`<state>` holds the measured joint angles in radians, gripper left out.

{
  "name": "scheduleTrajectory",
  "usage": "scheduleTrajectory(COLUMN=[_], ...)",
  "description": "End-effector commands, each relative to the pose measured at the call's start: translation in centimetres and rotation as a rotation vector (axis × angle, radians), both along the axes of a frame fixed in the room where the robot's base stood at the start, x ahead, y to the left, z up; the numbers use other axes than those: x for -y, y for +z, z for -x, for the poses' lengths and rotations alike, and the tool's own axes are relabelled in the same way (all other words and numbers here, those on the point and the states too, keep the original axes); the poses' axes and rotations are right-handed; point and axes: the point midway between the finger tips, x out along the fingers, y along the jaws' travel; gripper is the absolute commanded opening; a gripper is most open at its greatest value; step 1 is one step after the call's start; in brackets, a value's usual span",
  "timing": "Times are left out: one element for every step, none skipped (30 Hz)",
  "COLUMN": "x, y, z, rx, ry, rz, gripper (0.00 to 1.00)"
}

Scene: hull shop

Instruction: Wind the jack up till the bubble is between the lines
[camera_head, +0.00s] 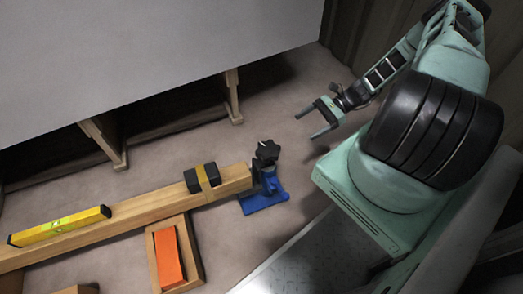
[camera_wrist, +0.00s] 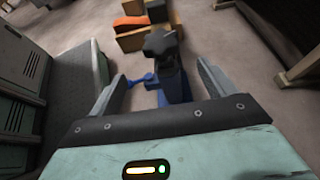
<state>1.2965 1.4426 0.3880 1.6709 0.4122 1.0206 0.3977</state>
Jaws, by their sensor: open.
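The jack (camera_head: 266,190) has a blue base and post with a black star knob (camera_head: 267,150) on top. It stands at the right end of a long wooden beam (camera_head: 125,215). A yellow spirit level (camera_head: 60,226) lies on the beam's left part; its bubble is too small to read. My gripper (camera_head: 314,124) is open and empty, up and to the right of the jack in the head view. In the wrist view the knob (camera_wrist: 160,43) and blue jack post (camera_wrist: 172,85) show ahead, between the spread fingers in the picture, not gripped.
A black block with a tan strap (camera_head: 202,178) sits on the beam near the jack. A wooden tray with an orange piece (camera_head: 168,258) is below the beam. A grey hull panel on wooden legs (camera_head: 232,97) fills the upper left. Floor between gripper and jack is clear.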

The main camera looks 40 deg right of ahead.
Motion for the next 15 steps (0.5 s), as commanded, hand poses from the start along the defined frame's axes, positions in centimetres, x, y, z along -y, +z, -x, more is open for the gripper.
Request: scheduleTrajectory(x=[-0.7, -1.1, -1.8, -2.3, -2.8, -3.6, -4.1, -4.7, -5.5, -6.0, -6.5, -7.3, -7.9, -8.4, -9.2], y=[-0.4, -0.6, -0.9, -1.1, -1.4, -1.7, -1.9, -2.2, -2.5, -2.8, -3.0, -3.3, -3.6, -3.9, -4.2], z=[-0.2, -0.3, -0.5, -0.6, -0.8, -1.0, -1.1, -1.3, -1.5, -1.7, -1.8, -2.0, -2.2, -2.3, -2.5], rx=[0.000, 0.000, 0.001, 0.001, 0.000, 0.000, 0.000, 0.000, -0.001, -0.001, 0.000, 0.000, 0.000, 0.000, 0.000], ry=[0.003, 0.003, 0.004, 0.004, 0.004, 0.005, 0.005, 0.005, 0.006, 0.005, 0.005, 0.005, 0.005, 0.005, 0.006], rz=[-0.004, -0.004, -0.005, -0.004, -0.005, -0.005, -0.005, -0.005, -0.006, -0.004, -0.005, -0.005, -0.005, -0.005, -0.005], gripper=[0.83, 0.83, 0.83, 0.83, 0.83, 0.83, 0.83, 0.83, 0.83, 0.83, 0.83, 0.83, 0.83, 0.83, 0.83])
